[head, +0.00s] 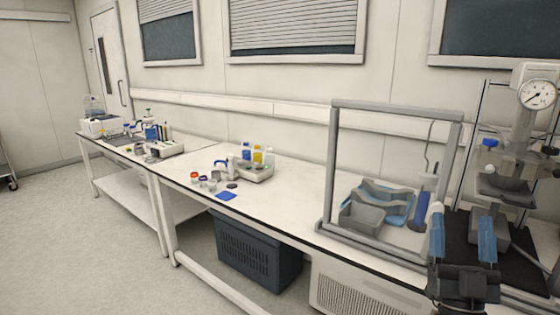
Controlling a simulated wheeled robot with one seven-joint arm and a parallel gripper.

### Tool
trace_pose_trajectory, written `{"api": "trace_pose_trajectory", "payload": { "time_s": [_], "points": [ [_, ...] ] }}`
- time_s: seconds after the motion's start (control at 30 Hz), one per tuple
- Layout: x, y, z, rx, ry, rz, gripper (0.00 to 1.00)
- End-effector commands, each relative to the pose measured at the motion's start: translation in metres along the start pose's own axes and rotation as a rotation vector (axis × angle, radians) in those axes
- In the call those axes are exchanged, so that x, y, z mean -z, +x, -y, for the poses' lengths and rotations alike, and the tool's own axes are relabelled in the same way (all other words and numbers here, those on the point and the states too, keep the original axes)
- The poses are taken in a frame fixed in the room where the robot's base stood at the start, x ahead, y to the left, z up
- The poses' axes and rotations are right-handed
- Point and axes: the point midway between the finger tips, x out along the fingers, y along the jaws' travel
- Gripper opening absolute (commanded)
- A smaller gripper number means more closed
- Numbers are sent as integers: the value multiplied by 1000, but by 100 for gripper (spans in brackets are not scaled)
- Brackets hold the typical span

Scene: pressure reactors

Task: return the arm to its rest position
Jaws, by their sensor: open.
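My gripper (462,232) is at the lower right of the head view, with its two blue-padded fingers pointing up and spread apart. It is open, and I see nothing held between the fingers. It shows in front of the right end of the bench, near the pressure reactor (520,165) with its round dial gauge (537,94). My gripper hides part of the black mat (458,225) and the reactor's lower area. I cannot tell whether it touches anything. Most of my arm is out of view.
A grey open frame (333,165) stands left of my gripper, around grey and blue trays (370,215). The white bench (290,200) is clear in its middle. A dark crate (255,255) sits underneath.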

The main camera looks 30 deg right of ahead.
Motion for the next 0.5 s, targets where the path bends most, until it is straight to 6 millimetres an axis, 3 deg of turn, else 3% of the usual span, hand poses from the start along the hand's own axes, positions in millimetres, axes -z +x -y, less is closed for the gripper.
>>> {"api": "trace_pose_trajectory", "payload": {
  "time_s": [0.1,0.27,0.5],
  "points": [
    [10,-45,16,112,36,116,72],
    [30,-100,33,245,87,273,72],
    [71,-179,47,422,158,520,72]
  ]
}}
